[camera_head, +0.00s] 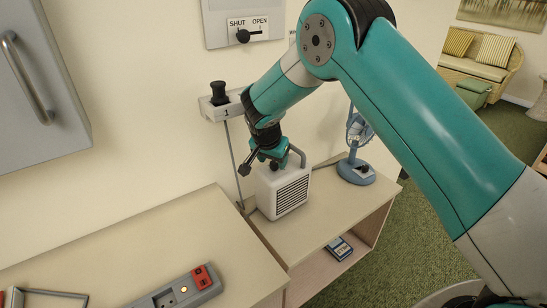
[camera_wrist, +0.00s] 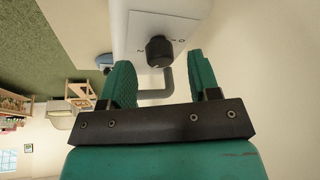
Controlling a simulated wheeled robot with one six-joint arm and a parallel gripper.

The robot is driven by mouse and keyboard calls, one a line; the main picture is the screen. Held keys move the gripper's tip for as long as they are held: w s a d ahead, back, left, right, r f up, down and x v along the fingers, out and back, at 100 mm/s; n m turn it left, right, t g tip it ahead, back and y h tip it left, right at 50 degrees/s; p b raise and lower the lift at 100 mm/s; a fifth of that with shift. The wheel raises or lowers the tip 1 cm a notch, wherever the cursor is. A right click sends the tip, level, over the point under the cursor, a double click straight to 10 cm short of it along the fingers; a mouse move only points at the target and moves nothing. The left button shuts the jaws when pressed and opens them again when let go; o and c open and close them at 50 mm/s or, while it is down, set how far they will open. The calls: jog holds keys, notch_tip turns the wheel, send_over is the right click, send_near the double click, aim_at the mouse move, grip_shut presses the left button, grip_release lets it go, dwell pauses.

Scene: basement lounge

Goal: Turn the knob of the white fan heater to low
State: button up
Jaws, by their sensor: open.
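The white fan heater (camera_head: 284,190) stands on the light wooden shelf unit by the wall, its dark grille facing front right. In the wrist view the heater (camera_wrist: 138,30) is at the top, with a black round knob (camera_wrist: 159,52) on a pale plate with small marks. My gripper (camera_head: 262,160) is above the heater's top in the head view. In the wrist view my gripper (camera_wrist: 162,80) is open, with the knob beyond and between its two green fingers, seemingly apart from them. The heater's grey handle (camera_wrist: 168,85) shows behind the knob.
A blue desk fan (camera_head: 357,170) stands right of the heater. A wall box with a black knob, marked 1 (camera_head: 220,100), is up left. A SHUT/OPEN lever plate (camera_head: 245,30) is higher.

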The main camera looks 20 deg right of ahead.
jog(key=shift+x, duration=0.85)
jog(key=c, duration=0.9)
jog(key=shift+n, duration=0.3)
jog(key=shift+d+n+t+y+b, duration=0.1)
jog(key=shift+n+t+y+b, duration=0.2)
jog(key=shift+n+y+b, duration=0.5)
jog(key=n+b, duration=0.1)
jog(key=n, duration=0.2)
jog(key=shift+d+n+y, duration=0.15)
jog(key=shift+n+y, duration=0.15)
jog(key=shift+n, duration=0.1)
jog(key=n+y+b, duration=0.1)
jog(key=n+y, duration=0.1)
jog(key=n, duration=0.3)
jog(key=shift+d+n, duration=0.1)
jog(key=shift+n, duration=0.2)
